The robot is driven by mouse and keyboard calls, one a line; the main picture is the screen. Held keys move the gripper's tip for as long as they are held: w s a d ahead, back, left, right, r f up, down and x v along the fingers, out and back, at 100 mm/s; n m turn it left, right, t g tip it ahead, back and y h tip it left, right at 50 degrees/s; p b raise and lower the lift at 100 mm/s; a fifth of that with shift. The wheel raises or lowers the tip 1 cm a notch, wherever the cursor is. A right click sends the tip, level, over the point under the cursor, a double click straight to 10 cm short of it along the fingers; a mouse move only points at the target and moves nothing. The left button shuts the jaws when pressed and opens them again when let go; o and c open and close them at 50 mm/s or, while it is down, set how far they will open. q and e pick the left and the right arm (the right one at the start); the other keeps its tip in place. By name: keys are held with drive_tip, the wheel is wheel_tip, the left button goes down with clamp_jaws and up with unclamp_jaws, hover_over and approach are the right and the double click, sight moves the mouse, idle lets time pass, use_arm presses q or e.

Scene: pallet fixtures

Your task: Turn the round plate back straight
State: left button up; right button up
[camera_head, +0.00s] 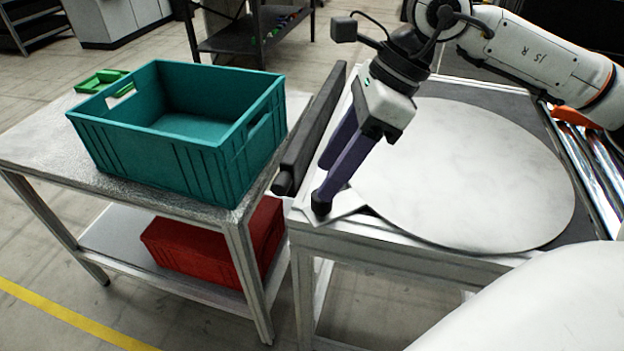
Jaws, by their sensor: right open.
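The round plate (480,180) is a large, pale, mottled disc lying flat on a dark top on the right-hand stand. A pale angular corner (347,206) sticks out at its left edge; I cannot tell whether it is part of the plate. My right gripper (324,183) reaches in from the upper right, with its purple fingers pointing down and left. It is open, with its fingertips by this corner at the plate's left side. I cannot tell whether they touch it. My left gripper is not in view.
A teal crate (160,155) stands on the left table, with a small green tray (100,82) behind it. A red crate (190,250) sits on the lower shelf. A dark bar (312,125) runs along the stand's left side. Metal rollers (590,160) lie at the right.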

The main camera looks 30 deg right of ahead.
drive_tip(key=shift+h, duration=0.6)
drive_tip(key=w+f, duration=0.1)
drive_tip(key=f, duration=0.2)
drive_tip(key=w+f, duration=0.1)
drive_tip(key=f, duration=0.4)
drive_tip(key=shift+w+d+f, duration=0.15)
drive_tip(key=shift+w+f, duration=0.15)
drive_tip(key=shift+w, duration=0.1)
drive_tip(key=shift+t, duration=0.3)
clamp_jaws()
